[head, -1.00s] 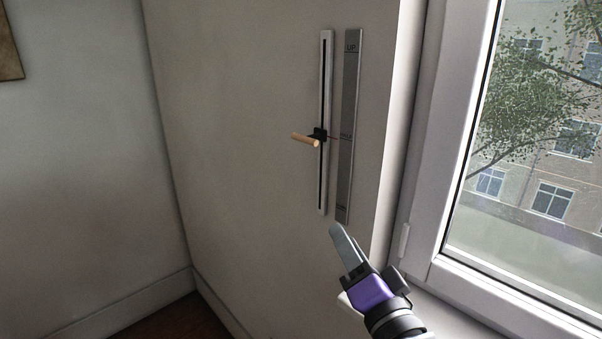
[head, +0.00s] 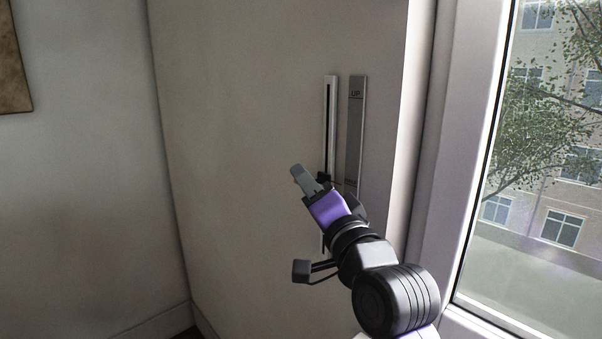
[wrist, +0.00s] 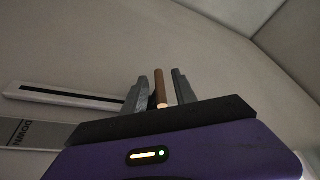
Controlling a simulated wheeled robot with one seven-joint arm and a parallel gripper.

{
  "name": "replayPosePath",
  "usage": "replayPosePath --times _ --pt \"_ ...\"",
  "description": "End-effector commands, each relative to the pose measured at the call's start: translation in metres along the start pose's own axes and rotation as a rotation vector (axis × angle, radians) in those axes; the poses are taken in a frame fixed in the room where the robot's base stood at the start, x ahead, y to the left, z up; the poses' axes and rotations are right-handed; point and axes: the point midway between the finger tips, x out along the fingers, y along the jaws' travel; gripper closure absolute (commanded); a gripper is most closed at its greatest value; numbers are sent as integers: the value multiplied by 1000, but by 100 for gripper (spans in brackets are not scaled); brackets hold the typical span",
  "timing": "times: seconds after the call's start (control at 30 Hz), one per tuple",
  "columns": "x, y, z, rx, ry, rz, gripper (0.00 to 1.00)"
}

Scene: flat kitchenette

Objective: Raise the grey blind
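A white vertical slider track (head: 330,110) is on the wall beside the window, with a grey scale strip (head: 356,120) marked UP at its top. The slider's black carriage (head: 323,177) is about level with the middle mark. My gripper (head: 299,174) is at the carriage and hides the wooden handle in the head view. In the wrist view the wooden handle (wrist: 161,88) stands between the two fingers of my gripper (wrist: 161,90), with a gap on each side. The fingers are open around it. No grey blind shows.
The window (head: 535,150) and its white frame (head: 445,190) are to the right of the slider. A brown picture (head: 14,70) hangs on the left wall. The wall left of the track is bare.

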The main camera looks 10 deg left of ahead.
Motion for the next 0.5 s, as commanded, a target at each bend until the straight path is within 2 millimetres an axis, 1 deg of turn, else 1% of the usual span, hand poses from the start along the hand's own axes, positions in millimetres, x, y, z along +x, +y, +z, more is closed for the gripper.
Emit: replayPosePath --times 0.03,0.2,0.33,0.5 --pt "8 -2 -1 0 -1 0 67" --pt "24 -1 0 0 -1 0 67" --pt "28 0 0 0 1 0 67" --pt "28 0 0 -1 1 0 67"
